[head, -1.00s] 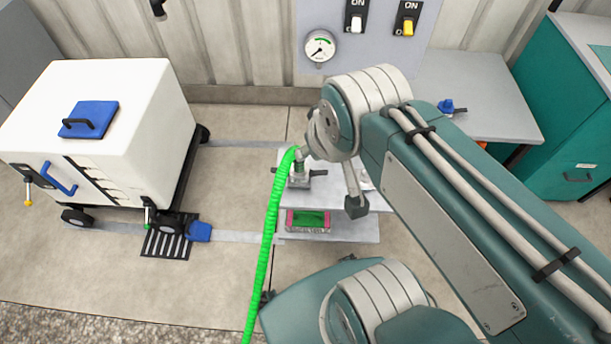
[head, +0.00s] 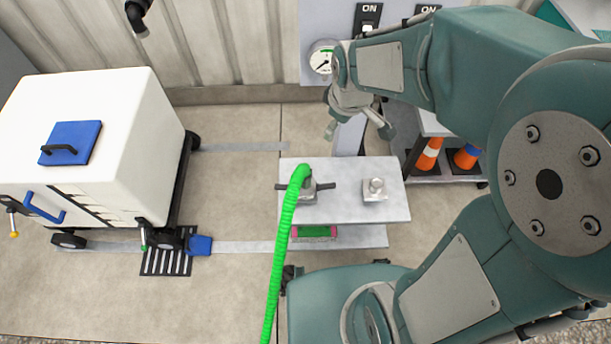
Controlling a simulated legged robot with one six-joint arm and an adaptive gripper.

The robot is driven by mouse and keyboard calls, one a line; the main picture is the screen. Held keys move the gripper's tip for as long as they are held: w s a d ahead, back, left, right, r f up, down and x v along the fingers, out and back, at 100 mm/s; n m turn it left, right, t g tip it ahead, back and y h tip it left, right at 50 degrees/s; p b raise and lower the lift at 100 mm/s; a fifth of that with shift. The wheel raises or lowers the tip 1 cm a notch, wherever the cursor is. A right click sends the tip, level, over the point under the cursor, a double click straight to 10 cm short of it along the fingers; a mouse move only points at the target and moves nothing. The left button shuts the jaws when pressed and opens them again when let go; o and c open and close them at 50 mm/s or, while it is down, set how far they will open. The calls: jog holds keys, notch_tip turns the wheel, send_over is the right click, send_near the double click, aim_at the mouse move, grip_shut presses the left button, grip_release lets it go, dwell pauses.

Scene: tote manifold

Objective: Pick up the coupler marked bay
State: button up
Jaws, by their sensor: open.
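A grey metal coupler (head: 308,193) with dark side handles sits on the left part of a small light-grey stand (head: 345,207). A bright green ribbed hose (head: 278,265) runs from its top down to the bottom edge of the picture. I cannot read any marking on the coupler, so I cannot confirm that it says bay. My gripper (head: 358,132) is open, its fingers spread and empty. In the picture it is above and right of the coupler, apart from it, by the stand's far edge.
A grey fitting (head: 376,190) stands on the stand's right part. A green-and-pink box (head: 314,232) lies on its lower shelf. A white wheeled cart (head: 95,150) is at left. A gauge (head: 322,58) is on the back panel. Orange cones (head: 429,154) are at right. Floor between cart and stand is mostly clear.

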jog(key=w+a+f+n+g, duration=0.1)
jog(key=w+a+f+n, duration=0.25)
jog(key=f, duration=0.65)
jog(key=n+g, duration=0.2)
jog(key=n, duration=0.2)
send_over(308, 174)
notch_tip(308, 174, down, 9)
jog(key=shift+f, duration=0.1)
jog(key=shift+n, duration=0.25)
notch_tip(308, 174, down, 5)
jog(key=shift+f, duration=0.2)
jog(key=shift+w+a+f, duration=0.1)
jog(key=shift+a+f, duration=0.05)
jog(key=shift+f, duration=0.85)
jog(key=shift+w+a+f, duration=0.1)
jog(key=shift+a+f, duration=0.05)
jog(key=shift+f, duration=0.85)
jog(key=shift+w+a+f, duration=0.1)
jog(key=shift+a+f, duration=0.05)
jog(key=shift+f, duration=0.85)
jog(key=shift+c, duration=0.3)
grip_shut()
